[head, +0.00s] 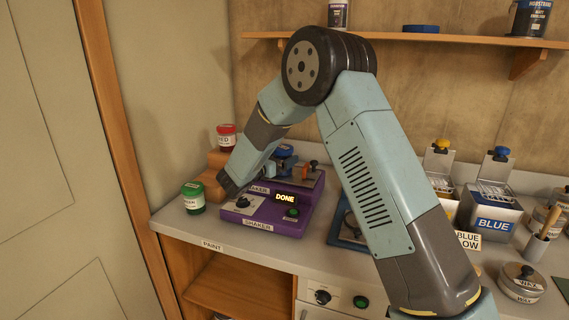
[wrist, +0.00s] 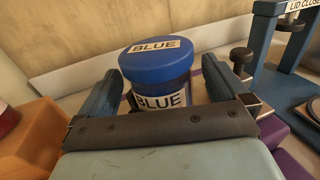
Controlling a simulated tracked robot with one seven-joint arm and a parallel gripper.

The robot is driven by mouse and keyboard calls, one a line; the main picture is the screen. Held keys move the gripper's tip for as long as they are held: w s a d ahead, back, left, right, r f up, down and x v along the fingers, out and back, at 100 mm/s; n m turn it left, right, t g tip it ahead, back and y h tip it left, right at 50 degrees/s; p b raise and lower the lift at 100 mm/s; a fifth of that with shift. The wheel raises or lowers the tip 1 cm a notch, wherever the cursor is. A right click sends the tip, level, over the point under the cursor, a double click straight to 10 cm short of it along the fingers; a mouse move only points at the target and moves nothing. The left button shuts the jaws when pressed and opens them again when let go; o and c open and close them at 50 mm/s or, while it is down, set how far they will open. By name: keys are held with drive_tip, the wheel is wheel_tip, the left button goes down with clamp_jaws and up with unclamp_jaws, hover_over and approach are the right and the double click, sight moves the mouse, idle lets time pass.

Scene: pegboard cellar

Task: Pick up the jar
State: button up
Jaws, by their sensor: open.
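The blue-lidded jar (wrist: 160,75), labelled BLUE on lid and side, stands upright in the wrist view. My gripper (wrist: 167,85) is open, with one finger to the left and one to the right of the jar. I cannot tell whether either finger touches it. The gripper's dark crossbar hides the jar's base. In the head view only part of the jar's blue lid (head: 284,149) shows behind my gripper, at the purple shaker (head: 262,222), whose display reads DONE.
A red-lidded jar (head: 226,137) stands on wooden steps (head: 213,165) at the left, with a green-lidded jar (head: 193,198) in front. A blue lid press (wrist: 270,70) rises at the right in the wrist view. Paint bins (head: 490,213) stand further right.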

drive_tip(key=shift+x, duration=1)
drive_tip(key=shift+c, duration=0.3)
